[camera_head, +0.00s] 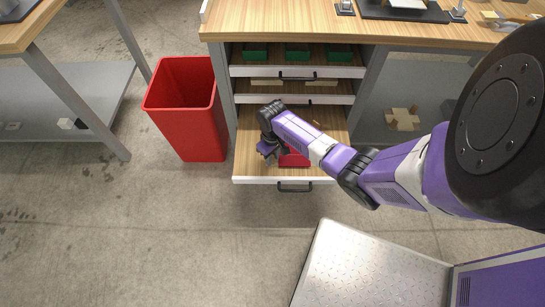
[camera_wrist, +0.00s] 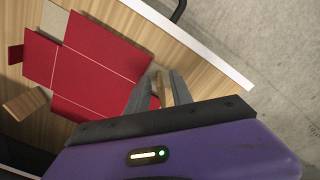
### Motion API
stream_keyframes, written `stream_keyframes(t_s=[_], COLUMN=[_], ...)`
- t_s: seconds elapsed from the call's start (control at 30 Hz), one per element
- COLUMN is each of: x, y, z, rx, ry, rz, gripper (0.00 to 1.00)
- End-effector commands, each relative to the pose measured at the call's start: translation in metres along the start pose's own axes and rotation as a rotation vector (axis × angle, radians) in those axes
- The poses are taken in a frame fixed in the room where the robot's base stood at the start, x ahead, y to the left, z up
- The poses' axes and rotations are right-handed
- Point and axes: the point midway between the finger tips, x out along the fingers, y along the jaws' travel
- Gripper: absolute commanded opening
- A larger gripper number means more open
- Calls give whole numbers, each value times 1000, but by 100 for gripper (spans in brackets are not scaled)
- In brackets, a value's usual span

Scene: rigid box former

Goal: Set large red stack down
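The large red stack (camera_wrist: 98,68) lies flat on the wooden floor of the open drawer (camera_head: 250,160). It shows as red panels with pale fold lines in the wrist view; in the head view (camera_head: 294,160) my arm hides most of it. My gripper (camera_wrist: 160,82) is at the stack's edge, low in the drawer. Its two grey fingers stand apart, with a light wooden piece (camera_wrist: 166,90) and a bit of red visible between them. I see no clear grip on the stack. My gripper also shows in the head view (camera_head: 268,151).
A brown block (camera_wrist: 24,104) lies beside the stack. The drawer's white front (camera_head: 262,181) bounds it. A red bin (camera_head: 190,115) stands left of the drawer. An upper drawer holds green items (camera_head: 297,51).

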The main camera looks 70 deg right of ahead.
Motion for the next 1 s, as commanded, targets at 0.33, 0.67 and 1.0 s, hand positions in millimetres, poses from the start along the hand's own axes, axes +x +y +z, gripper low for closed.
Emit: stream_keyframes(t_s=[0.33, 0.67, 1.0], x=[-65, -113, -112], y=[-1, 0, -116], z=[-1, -1, -22], rx=[2, 1, -48], ry=[4, 2, 196], rz=[-2, 0, -102], gripper=[27, 27, 27])
